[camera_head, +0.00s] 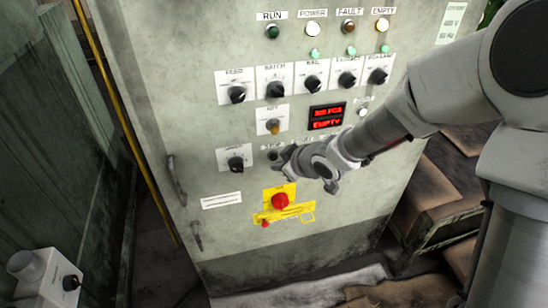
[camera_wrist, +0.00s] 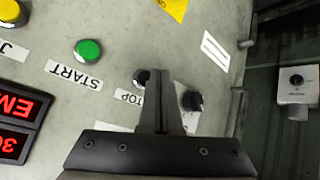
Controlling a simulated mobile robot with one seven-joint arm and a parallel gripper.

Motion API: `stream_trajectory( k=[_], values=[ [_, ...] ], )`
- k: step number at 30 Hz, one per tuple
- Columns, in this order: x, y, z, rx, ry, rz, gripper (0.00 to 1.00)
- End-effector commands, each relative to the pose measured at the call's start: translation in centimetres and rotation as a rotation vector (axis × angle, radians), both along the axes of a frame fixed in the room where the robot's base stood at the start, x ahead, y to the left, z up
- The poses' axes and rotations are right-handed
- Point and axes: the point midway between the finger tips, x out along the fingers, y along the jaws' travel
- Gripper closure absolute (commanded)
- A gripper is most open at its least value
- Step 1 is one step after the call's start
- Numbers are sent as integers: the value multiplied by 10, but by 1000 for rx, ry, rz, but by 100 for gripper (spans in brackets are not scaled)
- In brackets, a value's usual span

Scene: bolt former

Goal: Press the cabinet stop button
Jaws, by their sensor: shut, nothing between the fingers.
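The cabinet's stop button (camera_wrist: 142,77) is a small dark round button beside its white label in the wrist view, where everything appears upside down. The closed fingers hide part of the label and the button's edge. In the head view the stop button (camera_head: 273,156) shows just at the fingertips. My gripper (camera_head: 279,165) is in front of the cabinet panel, with its fingers towards this button. In the wrist view my gripper (camera_wrist: 157,73) is shut and empty. I cannot tell whether the fingertips touch the button.
A green start button (camera_wrist: 88,50) sits left of the stop button in the wrist view. A dark selector knob (camera_head: 236,163) is on the other side. A red mushroom button (camera_head: 280,201) on a yellow plate is below. The cabinet door handle (camera_head: 176,181) sticks out at left.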

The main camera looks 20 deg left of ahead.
Motion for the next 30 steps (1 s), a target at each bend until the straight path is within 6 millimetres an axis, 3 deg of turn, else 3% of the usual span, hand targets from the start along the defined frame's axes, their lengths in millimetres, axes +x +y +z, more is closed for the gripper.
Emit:
stream_trajectory(
  k=[15,30],
  values=[
    [-39,-24,0,-1,0,-1,100],
    [-41,-25,0,-1,0,0,100]
  ],
)
